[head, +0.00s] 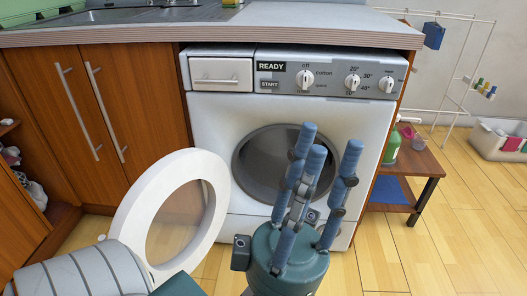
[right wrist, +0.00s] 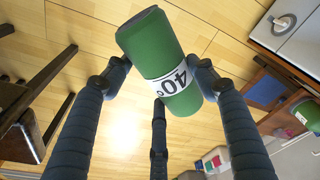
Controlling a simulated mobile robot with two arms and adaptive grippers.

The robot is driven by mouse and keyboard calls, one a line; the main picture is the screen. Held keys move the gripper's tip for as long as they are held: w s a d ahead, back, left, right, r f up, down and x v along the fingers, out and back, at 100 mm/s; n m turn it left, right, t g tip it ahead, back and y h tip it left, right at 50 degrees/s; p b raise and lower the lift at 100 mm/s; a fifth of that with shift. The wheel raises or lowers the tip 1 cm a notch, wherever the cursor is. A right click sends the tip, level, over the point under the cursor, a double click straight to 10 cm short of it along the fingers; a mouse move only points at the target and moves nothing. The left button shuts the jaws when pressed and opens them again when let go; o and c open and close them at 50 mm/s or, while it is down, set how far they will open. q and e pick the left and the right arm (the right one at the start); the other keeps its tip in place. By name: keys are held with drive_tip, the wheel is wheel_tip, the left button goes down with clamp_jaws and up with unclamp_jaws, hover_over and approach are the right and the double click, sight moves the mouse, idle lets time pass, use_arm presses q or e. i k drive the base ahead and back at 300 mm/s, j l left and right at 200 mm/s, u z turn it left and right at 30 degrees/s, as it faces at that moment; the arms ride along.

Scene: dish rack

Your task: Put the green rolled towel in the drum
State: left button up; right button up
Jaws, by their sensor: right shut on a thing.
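The green rolled towel (right wrist: 160,55) has a white label reading 40°. In the right wrist view my right gripper (right wrist: 164,76) is shut on it, with fingers at both sides and one below. Neither the towel in hand nor the right gripper shows in the head view. The drum (head: 255,160) is the dark round opening in the white washing machine (head: 215,120). Its round door (head: 133,222) stands open to the left. My left gripper (head: 327,152) is in front of the drum, fingers up, open and empty, hiding the opening's right part.
A wooden side table (head: 417,165) with a green container (head: 391,148) stands right of the machine. A drying rack (head: 462,75) and a white basket (head: 490,143) are farther right. Brown cabinets (head: 100,110) are at the left.

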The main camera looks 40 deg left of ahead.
sight(274, 173)
drive_tip(key=u, duration=0.4)
drive_tip(key=k+j+u, duration=0.1)
drive_tip(key=u, duration=0.65)
drive_tip(key=k+j+u, duration=0.1)
drive_tip(key=u, duration=0.25)
